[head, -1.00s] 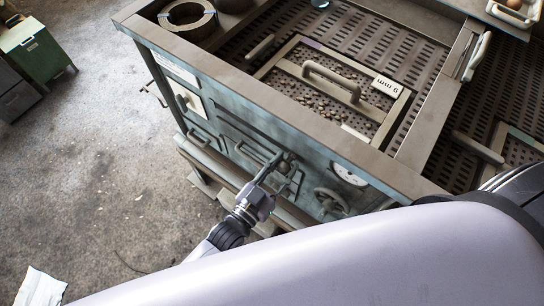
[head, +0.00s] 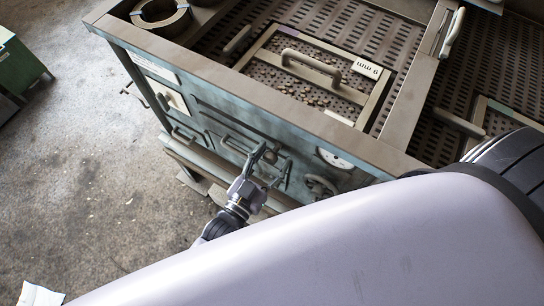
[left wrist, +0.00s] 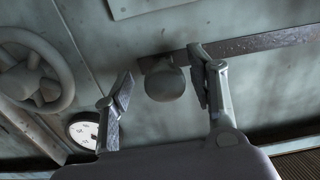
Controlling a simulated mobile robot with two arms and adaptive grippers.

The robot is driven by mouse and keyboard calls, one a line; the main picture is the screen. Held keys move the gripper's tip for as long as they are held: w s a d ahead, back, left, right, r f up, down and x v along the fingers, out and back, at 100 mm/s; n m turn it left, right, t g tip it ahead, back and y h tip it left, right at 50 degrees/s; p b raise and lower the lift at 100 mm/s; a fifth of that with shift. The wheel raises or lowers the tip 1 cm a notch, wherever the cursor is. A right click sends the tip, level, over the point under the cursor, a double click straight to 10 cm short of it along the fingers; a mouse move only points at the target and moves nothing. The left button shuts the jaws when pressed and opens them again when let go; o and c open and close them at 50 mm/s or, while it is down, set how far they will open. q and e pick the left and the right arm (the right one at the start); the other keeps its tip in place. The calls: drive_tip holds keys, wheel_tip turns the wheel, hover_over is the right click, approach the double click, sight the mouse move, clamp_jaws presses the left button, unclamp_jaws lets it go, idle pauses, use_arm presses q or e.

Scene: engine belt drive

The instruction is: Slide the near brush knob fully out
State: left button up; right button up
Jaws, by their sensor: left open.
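The near brush knob appears to be the round dark knob (left wrist: 165,84) on a flat metal bar (left wrist: 265,46) at the machine's front panel, in the left wrist view. In the head view the knob (head: 270,156) is small and partly hidden by my gripper. My left gripper (left wrist: 160,88) is open, with one finger on each side of the knob. A gap shows between the knob and the left finger; the right finger is nearer to it, and I cannot tell whether it touches. In the head view my left gripper (head: 257,160) is at the front panel. My right gripper is not seen.
A handwheel (left wrist: 38,82) and a dial gauge (left wrist: 84,130) are beside the knob; the gauge (head: 335,158) also shows in the head view. A framed sieve marked 6 mm (head: 362,112) lies on top of the machine. Open floor (head: 75,190) is at the left.

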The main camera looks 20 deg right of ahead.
use_arm(q)
drive_tip(key=shift+a, duration=0.15)
drive_tip(key=v, duration=1.2)
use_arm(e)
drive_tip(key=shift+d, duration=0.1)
